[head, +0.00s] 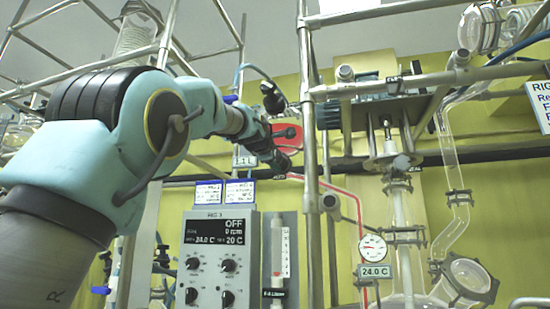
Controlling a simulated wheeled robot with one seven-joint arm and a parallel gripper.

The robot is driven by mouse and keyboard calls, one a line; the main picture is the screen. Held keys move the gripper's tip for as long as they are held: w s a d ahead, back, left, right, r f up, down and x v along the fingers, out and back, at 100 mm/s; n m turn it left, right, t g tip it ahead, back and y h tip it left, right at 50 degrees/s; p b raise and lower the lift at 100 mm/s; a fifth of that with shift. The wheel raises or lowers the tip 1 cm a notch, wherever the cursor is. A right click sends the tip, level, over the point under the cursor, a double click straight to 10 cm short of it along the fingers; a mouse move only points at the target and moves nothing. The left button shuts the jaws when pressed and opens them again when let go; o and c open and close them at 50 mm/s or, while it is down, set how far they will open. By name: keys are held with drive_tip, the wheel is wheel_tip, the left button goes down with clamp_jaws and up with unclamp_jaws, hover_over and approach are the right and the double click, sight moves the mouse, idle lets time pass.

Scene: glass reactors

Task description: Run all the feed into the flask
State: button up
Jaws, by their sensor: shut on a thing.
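My gripper (282,167) is at the foot of the feed vessel (288,142), which shows red and is partly hidden behind my wrist. The gripper is shut on a small part there, probably the feed tap; the fingers hide it, so I cannot tell its position. A red feed line (335,189) runs from beside my fingertips to the right, then down behind the frame. The glass flask (412,300) shows only its top at the bottom edge. Its glass neck and column (404,235) rise above it. The feed level cannot be read clearly.
A control box (219,262) reads OFF, 0 rpm and 24.0 C. A dial gauge (373,247) has a 24.0 C tag below. A metal post (311,130) stands just right of my gripper. Bars cross above. A glass side arm (452,180) hangs at right.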

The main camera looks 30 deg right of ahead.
drive_tip(key=n+p, duration=0.2)
drive_tip(key=n, duration=0.4)
drive_tip(key=shift+d, duration=0.1)
drive_tip(key=n+p, duration=0.3)
drive_tip(key=n, duration=0.1)
drive_tip(key=shift+p, duration=0.3)
drive_tip(key=shift+n+p, duration=0.65)
drive_tip(key=shift+n, duration=0.35)
drive_tip(key=shift+f, duration=0.1)
drive_tip(key=o, duration=1.4)
drive_tip(key=shift+s, duration=0.1)
